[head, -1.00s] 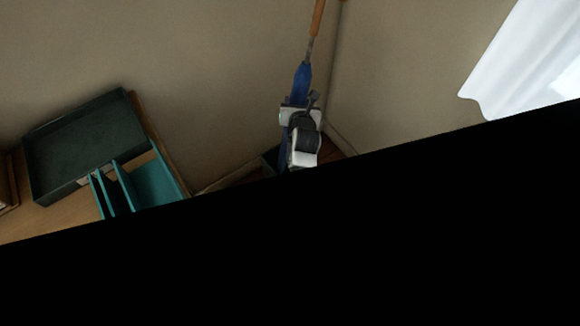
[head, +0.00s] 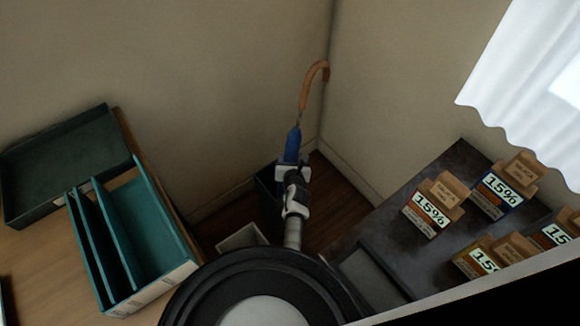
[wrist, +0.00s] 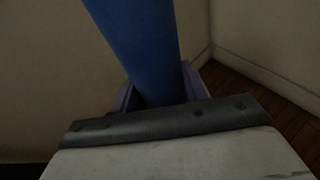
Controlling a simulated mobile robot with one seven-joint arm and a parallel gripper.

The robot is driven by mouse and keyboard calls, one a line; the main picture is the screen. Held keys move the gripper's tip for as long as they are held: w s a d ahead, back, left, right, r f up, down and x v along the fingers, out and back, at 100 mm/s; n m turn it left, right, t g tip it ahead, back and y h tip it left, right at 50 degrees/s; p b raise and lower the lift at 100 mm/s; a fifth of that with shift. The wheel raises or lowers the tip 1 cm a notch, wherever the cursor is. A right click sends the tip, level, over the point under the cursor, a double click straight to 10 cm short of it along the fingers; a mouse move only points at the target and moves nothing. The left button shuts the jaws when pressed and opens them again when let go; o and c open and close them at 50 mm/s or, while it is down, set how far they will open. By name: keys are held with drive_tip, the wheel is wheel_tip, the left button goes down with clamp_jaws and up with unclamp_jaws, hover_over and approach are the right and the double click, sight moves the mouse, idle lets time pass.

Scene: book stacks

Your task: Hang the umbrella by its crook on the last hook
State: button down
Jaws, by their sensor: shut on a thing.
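The umbrella is furled and blue with an orange-brown wooden crook (head: 313,85) at its top. It stands roughly upright, leaning slightly, near the room corner in the head view. My gripper (head: 291,160) is shut on the blue umbrella (head: 293,143) below the crook. In the wrist view the blue umbrella (wrist: 140,45) runs between the jaws (wrist: 160,95). The umbrella's lower part is hidden behind my gripper and arm in the head view. No hook shows in either current view.
A dark bin (head: 266,186) stands behind my gripper. A desk at left holds a dark tray (head: 65,165) and a teal file holder (head: 145,235). A dark table (head: 370,235) at right carries boxes with 15% labels (head: 433,208). A white curtain (head: 530,85) hangs at upper right.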

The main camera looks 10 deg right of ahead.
drive_tip(key=shift+f+b, duration=0.3)
drive_tip(key=shift+f, duration=1.15)
drive_tip(key=shift+f, duration=0.2)
drive_tip(key=c, duration=0.7)
unclamp_jaws()
